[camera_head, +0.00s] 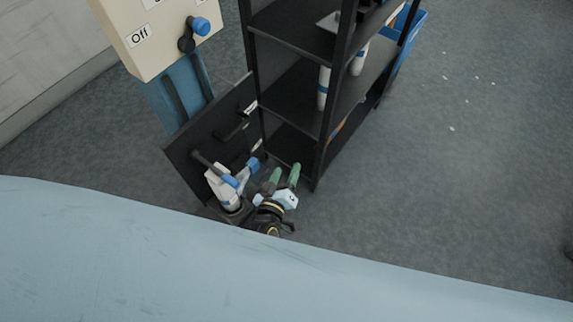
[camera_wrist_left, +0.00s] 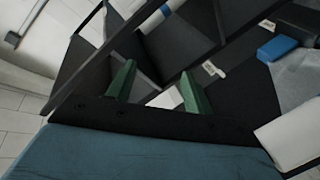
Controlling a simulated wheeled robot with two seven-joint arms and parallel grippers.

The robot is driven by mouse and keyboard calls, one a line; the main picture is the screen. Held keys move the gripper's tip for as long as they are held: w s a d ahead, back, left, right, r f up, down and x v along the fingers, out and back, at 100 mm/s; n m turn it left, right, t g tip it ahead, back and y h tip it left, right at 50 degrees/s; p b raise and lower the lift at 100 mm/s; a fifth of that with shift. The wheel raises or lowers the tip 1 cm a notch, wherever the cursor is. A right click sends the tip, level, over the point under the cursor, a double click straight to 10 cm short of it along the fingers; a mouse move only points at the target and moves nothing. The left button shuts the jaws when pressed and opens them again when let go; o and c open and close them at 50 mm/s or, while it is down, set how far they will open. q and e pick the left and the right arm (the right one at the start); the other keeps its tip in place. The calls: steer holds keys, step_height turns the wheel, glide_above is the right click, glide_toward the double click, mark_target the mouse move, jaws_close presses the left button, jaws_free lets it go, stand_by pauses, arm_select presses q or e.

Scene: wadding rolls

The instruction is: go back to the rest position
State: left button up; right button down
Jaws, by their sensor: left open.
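My left gripper (camera_head: 283,176) is low in front of the dark shelf rack, beside its lower front corner. Its two green fingers are apart with nothing held between them. They also show in the left wrist view (camera_wrist_left: 157,88), pointing toward dark boards and the rack. No rest position is marked in view. My right gripper cannot be made out.
The dark shelf rack (camera_head: 290,78) holds white-and-blue rolls (camera_head: 323,88). A dark panel with handles (camera_head: 190,137) stands left of it, below a cream box (camera_head: 118,28) marked "Off". A blue bin (camera_head: 409,38) is behind. Grey floor (camera_head: 450,190) at right is largely clear.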

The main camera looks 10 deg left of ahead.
arm_select(q)
steer(key=s+a+f+m+g+h+b, duration=0.1)
steer(key=s+a+f+m+g, duration=0.25)
steer(key=s+f, duration=0.6)
steer(key=s+a+f+m+g, duration=0.25)
steer(key=s+f+g, duration=0.25)
steer(key=s+f, duration=0.5)
steer(key=s+a+f+m+g+y, duration=0.1)
steer(key=s+a+f+m+g, duration=0.1)
steer(key=s, duration=0.7)
steer(key=s+a+f+m+g, duration=0.1)
steer(key=s+a+f+g, duration=0.3)
steer(key=s, duration=0.5)
steer(key=a+f, duration=0.1)
steer(key=a, duration=0.1)
steer(key=shift+a+f+m+g+y+b, duration=0.25)
steer(key=shift+a+m+g+y+b, duration=0.05)
steer(key=shift+m+g+y+b, duration=0.1)
steer(key=shift+s, duration=0.1)
